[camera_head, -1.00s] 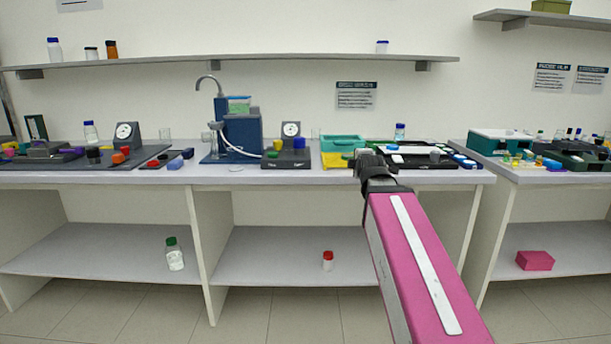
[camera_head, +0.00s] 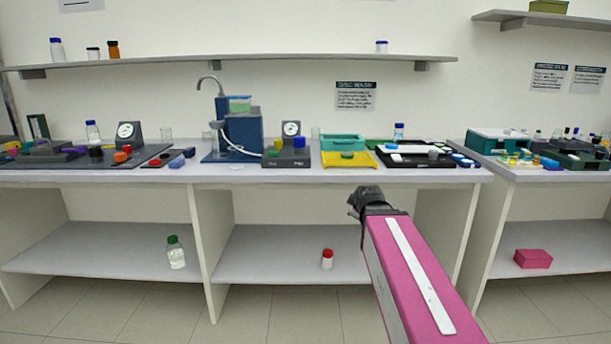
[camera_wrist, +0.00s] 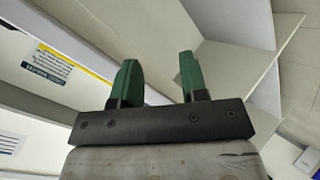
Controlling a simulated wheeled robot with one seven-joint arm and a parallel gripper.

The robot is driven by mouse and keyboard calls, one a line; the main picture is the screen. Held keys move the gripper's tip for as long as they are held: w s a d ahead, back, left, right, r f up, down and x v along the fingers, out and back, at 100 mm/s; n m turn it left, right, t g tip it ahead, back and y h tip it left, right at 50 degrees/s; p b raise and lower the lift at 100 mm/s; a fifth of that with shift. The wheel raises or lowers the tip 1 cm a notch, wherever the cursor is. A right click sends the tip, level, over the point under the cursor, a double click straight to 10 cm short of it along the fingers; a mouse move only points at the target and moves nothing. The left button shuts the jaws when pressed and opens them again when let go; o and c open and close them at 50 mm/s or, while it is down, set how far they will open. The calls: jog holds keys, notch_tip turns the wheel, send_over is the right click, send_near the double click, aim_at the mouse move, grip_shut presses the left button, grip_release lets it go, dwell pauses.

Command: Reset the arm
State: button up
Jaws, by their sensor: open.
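My gripper shows in the wrist view (camera_wrist: 159,82) with its two green fingers apart and nothing between them. In the head view my pink arm (camera_head: 415,265) reaches up from the lower right, and its dark wrist end (camera_head: 368,200) is below the front edge of the bench, in front of the open lower space. The fingers themselves cannot be made out in the head view. The wrist view shows pale panels of the bench beyond the fingers, tilted.
The bench top (camera_head: 330,174) holds a blue pump unit (camera_head: 243,138), a yellow tray (camera_head: 350,159) and a black tray (camera_head: 425,161). Below, a lower shelf (camera_head: 265,265) carries a red-capped bottle (camera_head: 327,260). A green-capped bottle (camera_head: 175,253) stands further left. Floor tiles are clear in front.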

jog(key=s+f+m+g, duration=0.5)
jog(key=s+f, duration=0.3)
jog(key=f, duration=0.5)
jog(key=s+f+m+g, duration=0.5)
jog(key=s+f+m, duration=0.2)
jog(key=f, duration=0.6)
jog(key=shift+s+d+g, duration=0.2)
jog(key=shift+s+g, duration=0.1)
jog(key=shift+s, duration=0.6)
jog(key=shift+f, duration=0.1)
